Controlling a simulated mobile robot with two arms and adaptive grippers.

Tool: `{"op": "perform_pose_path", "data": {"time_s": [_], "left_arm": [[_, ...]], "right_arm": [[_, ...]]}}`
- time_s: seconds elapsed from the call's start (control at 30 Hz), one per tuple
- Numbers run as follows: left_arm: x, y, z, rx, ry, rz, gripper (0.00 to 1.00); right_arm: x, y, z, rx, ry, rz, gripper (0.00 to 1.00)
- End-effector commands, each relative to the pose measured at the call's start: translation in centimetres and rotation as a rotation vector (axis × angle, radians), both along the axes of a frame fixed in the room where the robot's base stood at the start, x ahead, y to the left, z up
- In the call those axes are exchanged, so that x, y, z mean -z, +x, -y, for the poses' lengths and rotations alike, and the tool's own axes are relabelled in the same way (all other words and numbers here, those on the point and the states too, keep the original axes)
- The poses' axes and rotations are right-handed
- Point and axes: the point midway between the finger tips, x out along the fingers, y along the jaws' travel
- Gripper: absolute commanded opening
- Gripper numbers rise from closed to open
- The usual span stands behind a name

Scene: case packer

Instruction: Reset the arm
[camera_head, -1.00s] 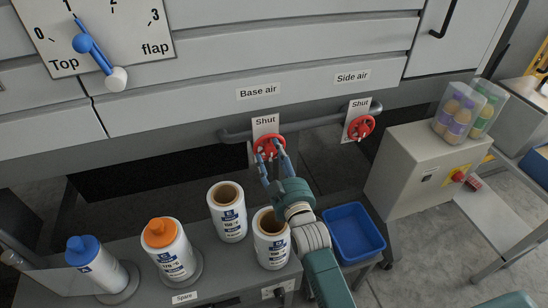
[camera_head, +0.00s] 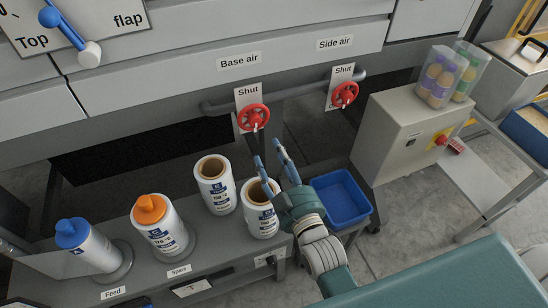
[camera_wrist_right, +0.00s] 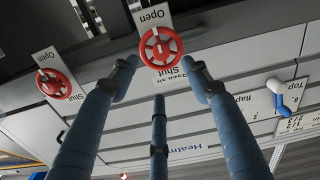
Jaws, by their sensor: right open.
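My right gripper (camera_head: 268,158) is open and empty in front of the machine. It is below and to the right of the red Base air valve wheel (camera_head: 253,117), apart from it in the head view. In the right wrist view the open fingers (camera_wrist_right: 160,88) point toward that wheel (camera_wrist_right: 161,47), which shows between and beyond the fingertips. My teal right arm (camera_head: 420,275) comes in from the bottom right. The red Side air wheel (camera_head: 345,94) is further right, and also shows at the left of the wrist view (camera_wrist_right: 53,84). My left gripper is not in view.
A blue bin (camera_head: 341,199) is right of the gripper. A grey cabinet (camera_head: 405,130) carries clear containers (camera_head: 440,77).

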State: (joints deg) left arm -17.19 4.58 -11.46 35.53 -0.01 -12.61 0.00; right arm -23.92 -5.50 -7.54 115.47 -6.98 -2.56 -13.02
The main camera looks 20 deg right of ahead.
Motion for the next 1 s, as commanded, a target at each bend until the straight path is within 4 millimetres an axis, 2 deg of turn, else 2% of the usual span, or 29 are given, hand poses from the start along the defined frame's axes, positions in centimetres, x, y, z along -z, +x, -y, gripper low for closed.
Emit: {"op": "perform_pose_path", "data": {"time_s": [0.4, 0.47, 0.57, 0.67, 0.8, 1.0], "left_arm": [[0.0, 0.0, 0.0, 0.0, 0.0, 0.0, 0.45], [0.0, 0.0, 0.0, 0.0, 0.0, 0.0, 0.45], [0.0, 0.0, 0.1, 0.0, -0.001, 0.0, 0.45], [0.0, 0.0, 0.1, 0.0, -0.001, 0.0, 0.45], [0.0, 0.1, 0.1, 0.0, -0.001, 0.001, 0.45], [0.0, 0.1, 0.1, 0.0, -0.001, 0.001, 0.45]], "right_arm": [[0.1, 0.0, 0.0, 0.0, 0.001, -0.004, 0.48], [0.5, -0.1, 0.1, -0.001, 0.001, -0.026, 0.48], [2.2, -0.7, 0.6, -0.004, 0.005, -0.123, 0.48], [5.2, -2.6, 1.4, -0.004, 0.012, -0.3, 0.48], [9.6, -7.4, 2.8, 0.004, 0.02, -0.595, 0.48], [12.7, -13.9, 4.1, 0.026, 0.02, -0.883, 0.48]]}}
